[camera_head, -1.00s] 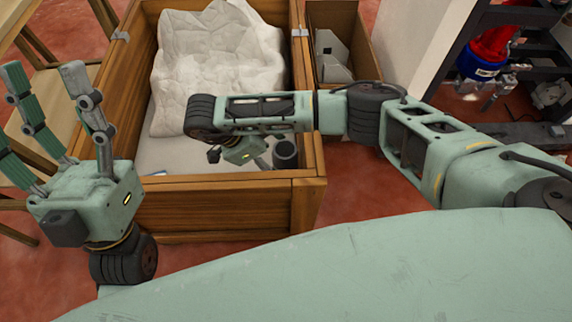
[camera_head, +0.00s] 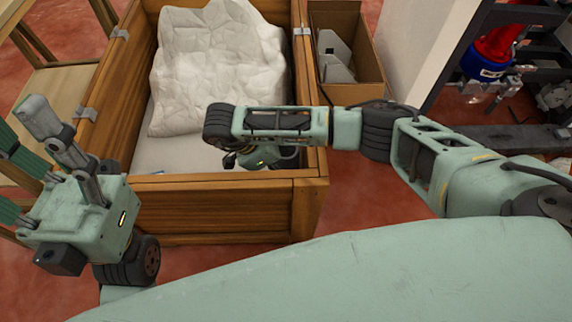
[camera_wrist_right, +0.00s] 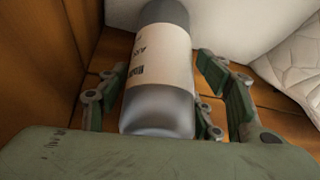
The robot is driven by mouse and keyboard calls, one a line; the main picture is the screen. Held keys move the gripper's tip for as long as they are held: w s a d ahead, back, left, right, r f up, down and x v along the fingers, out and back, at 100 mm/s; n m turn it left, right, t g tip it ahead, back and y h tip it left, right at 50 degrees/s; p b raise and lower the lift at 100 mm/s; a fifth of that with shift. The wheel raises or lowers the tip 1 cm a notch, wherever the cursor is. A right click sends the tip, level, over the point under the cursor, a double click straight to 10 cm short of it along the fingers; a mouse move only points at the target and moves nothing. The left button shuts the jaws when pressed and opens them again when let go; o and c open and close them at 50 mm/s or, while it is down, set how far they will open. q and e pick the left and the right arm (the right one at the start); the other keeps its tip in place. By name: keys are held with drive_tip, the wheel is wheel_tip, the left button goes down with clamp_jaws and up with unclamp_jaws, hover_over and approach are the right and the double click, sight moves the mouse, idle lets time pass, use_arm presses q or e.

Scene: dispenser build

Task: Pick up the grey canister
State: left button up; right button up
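The grey canister (camera_wrist_right: 158,75) with a white label lies between the fingers of my right gripper (camera_wrist_right: 170,85) in the right wrist view. The fingers stand on both sides of it, with a visible gap on the right side, so the gripper looks open around it. In the head view my right gripper (camera_head: 262,158) is low inside the wooden crate (camera_head: 235,205), near its front right corner. The canister is hidden there behind my arm and gripper. My left gripper (camera_head: 22,130) is at the left edge of the head view, outside the crate, empty with fingers spread.
A crumpled white sheet or padding (camera_head: 215,65) fills the back of the crate. A smaller open box (camera_head: 345,50) with grey parts stands to the right. A dark rack (camera_head: 500,60) with a red and blue item is at the far right. Crate walls surround my right gripper closely.

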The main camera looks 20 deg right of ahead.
clamp_jaws()
idle(0.3)
drive_tip(key=shift+r, duration=0.1)
